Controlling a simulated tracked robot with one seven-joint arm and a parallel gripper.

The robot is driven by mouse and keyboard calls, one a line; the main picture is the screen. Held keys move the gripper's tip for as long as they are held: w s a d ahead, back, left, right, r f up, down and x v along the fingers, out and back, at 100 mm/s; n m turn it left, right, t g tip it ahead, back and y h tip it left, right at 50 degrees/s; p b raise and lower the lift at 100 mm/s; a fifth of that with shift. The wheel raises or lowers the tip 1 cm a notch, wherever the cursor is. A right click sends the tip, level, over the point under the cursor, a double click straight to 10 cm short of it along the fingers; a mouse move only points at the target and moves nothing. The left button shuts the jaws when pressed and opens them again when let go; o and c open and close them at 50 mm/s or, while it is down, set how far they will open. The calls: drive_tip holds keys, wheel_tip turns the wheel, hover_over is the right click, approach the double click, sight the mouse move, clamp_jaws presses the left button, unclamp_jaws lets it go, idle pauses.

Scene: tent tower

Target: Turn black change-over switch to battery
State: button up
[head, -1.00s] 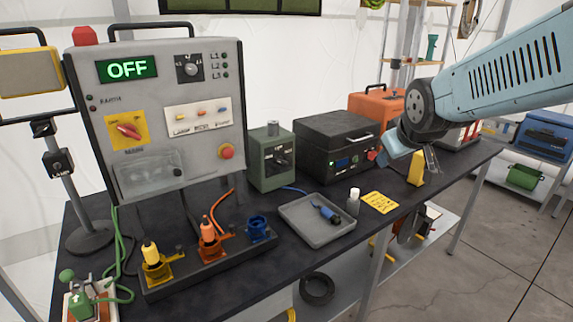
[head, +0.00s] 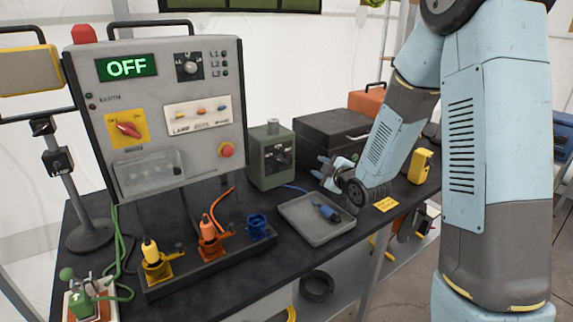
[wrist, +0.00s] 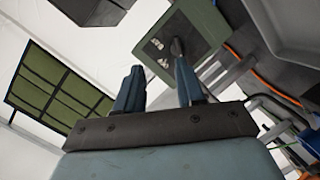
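The black change-over switch (head: 281,157) is on the dark front plate of a green box (head: 258,165) on the bench. In the wrist view its black handle (wrist: 177,47) shows on the dark panel of the green box (wrist: 205,20), beyond the fingertips. I cannot read its position or any battery label. My gripper (head: 321,168) is just right of the green box, in front of the black case. In the wrist view my gripper (wrist: 157,78) has its two fingers apart, with nothing between them. The fingers look clear of the switch.
The grey control panel (head: 205,150) reading OFF stands left of the green box. A black case (head: 318,130) stands behind my gripper. A grey tray (head: 310,232) with a blue connector (head: 327,212) lies in front. A yellow card (head: 386,204) lies right of it.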

sight(284, 162)
drive_tip(key=a+f+n+t+y, duration=0.1)
drive_tip(key=a+f+n+y, duration=0.1)
drive_tip(key=a+f+y, duration=0.15)
drive_tip(key=shift+h, duration=0.25)
drive_tip(key=x, duration=1.3)
drive_tip(key=shift+w+a+f, duration=0.1)
drive_tip(key=shift+f, duration=0.25)
clamp_jaws()
